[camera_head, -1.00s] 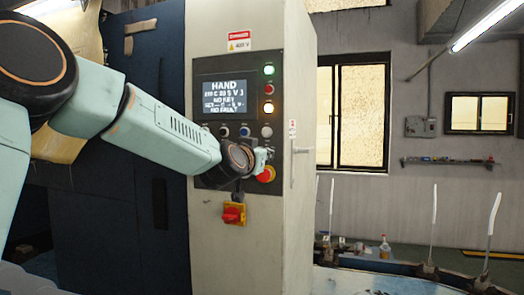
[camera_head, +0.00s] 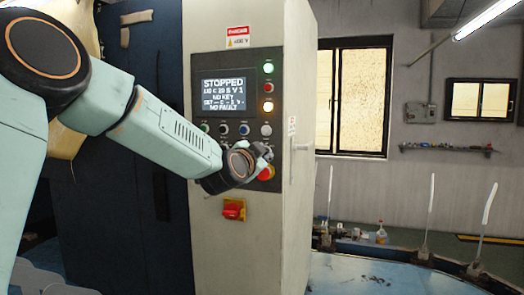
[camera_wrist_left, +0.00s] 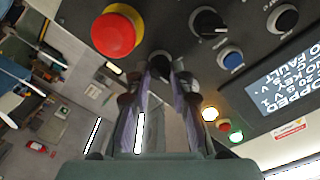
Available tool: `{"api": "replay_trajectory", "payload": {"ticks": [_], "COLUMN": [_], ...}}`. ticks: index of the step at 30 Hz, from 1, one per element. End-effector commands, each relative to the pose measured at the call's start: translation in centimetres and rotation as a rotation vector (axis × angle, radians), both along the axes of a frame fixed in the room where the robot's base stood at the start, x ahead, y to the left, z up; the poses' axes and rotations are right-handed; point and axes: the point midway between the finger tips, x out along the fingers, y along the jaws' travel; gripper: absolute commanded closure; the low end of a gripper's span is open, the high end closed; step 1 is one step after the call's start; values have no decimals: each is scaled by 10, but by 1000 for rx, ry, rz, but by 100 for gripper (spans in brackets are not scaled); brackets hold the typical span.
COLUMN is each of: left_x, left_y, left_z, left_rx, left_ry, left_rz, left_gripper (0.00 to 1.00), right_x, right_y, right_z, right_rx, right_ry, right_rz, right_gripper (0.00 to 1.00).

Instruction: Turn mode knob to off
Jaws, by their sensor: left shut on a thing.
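The mode knob (camera_wrist_left: 160,64) is a small dark knob on the dark control panel (camera_head: 237,62). My left gripper (camera_head: 265,152) is at the lower right of the panel, just above the red emergency button (camera_head: 266,173). In the left wrist view its fingers (camera_wrist_left: 159,72) are closed around the knob from both sides, so the knob's pointer is mostly hidden. The display (camera_head: 223,98) has "STOPPED" as its top line, with "NO KEY" and "NO FAULT" below. My right gripper is in neither view.
The emergency button (camera_wrist_left: 117,34) with its yellow ring is close beside the fingers. Black knobs (camera_wrist_left: 207,22) and a blue button (camera_wrist_left: 231,58) are on the other side. Lit lamps (camera_head: 268,68) line the panel's right edge. A red rotary switch (camera_head: 233,209) is below the panel.

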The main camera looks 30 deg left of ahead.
Motion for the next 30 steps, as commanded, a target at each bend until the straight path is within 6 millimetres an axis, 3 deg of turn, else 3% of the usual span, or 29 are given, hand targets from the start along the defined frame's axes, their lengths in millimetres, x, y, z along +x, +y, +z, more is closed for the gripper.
{"api": "replay_trajectory", "payload": {"ticks": [13, 14, 21, 30], "left_x": [0, 0, 0, 0], "left_y": [-1, -1, 0, 0], "left_z": [-4, -4, -2, -1], "left_rx": [9, 9, 9, 9], "left_ry": [9, 9, 6, 4], "left_rz": [-1, -1, -1, 0], "left_gripper": [100, 77, 57, 55], "right_x": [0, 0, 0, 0], "right_y": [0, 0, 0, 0], "right_z": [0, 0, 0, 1], "right_rx": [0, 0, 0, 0], "right_ry": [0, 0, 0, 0], "right_rz": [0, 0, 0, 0], "right_gripper": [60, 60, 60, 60]}}
